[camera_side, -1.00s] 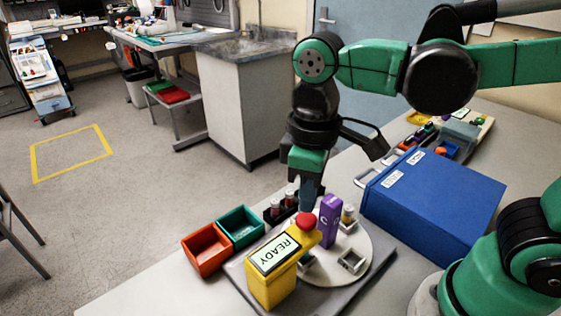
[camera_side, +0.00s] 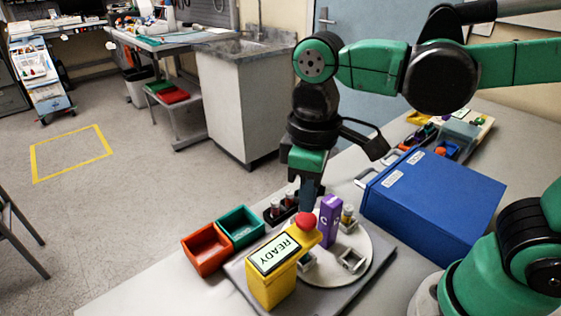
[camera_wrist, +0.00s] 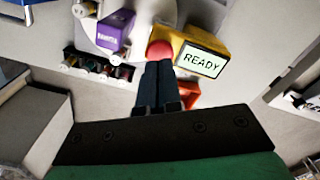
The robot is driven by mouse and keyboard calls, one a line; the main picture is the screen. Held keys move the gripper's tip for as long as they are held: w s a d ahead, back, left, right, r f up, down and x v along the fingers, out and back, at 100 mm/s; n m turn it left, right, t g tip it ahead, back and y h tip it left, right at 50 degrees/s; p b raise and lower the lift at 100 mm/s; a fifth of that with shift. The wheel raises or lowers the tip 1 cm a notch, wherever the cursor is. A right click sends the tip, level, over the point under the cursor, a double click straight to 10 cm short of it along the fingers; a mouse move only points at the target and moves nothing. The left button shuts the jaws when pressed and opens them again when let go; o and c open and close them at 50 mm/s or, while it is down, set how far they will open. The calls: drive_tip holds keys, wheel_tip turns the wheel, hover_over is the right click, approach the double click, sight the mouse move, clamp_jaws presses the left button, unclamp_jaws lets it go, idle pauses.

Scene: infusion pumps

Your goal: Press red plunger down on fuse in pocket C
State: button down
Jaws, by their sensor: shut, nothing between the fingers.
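The red plunger (camera_side: 306,221) is a round red knob on the arm of the yellow station (camera_side: 272,284), whose screen reads READY. My gripper (camera_side: 307,207) is shut and empty, pointing down, its fingertips at or just above the plunger; I cannot tell if they touch. The wrist view shows the shut fingers (camera_wrist: 157,68) right beside the red knob (camera_wrist: 160,50). The fuse under the plunger is hidden by the yellow arm.
An orange bin (camera_side: 206,249) and a teal bin (camera_side: 240,226) stand left of the plate. A dark rack (camera_side: 280,210) with several vials is behind it. A big blue box (camera_side: 432,200) stands to the right. An open square pocket (camera_side: 351,260) shows on the plate.

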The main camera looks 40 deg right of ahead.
sight(307, 217)
drive_tip(key=shift+f, duration=1.4)
drive_tip(key=shift+r, duration=0.15)
idle(0.4)
drive_tip(key=shift+r, duration=3.4)
drive_tip(key=w+d+f+m+t, duration=0.3)
drive_tip(key=d+f+m+t, duration=0.2)
drive_tip(key=d, duration=0.4)
drive_tip(key=shift+f+m+t, duration=0.15)
drive_tip(key=shift+m+t, duration=0.35)
drive_tip(key=shift+t, duration=0.6)
drive_tip(key=shift+w, duration=0.1)
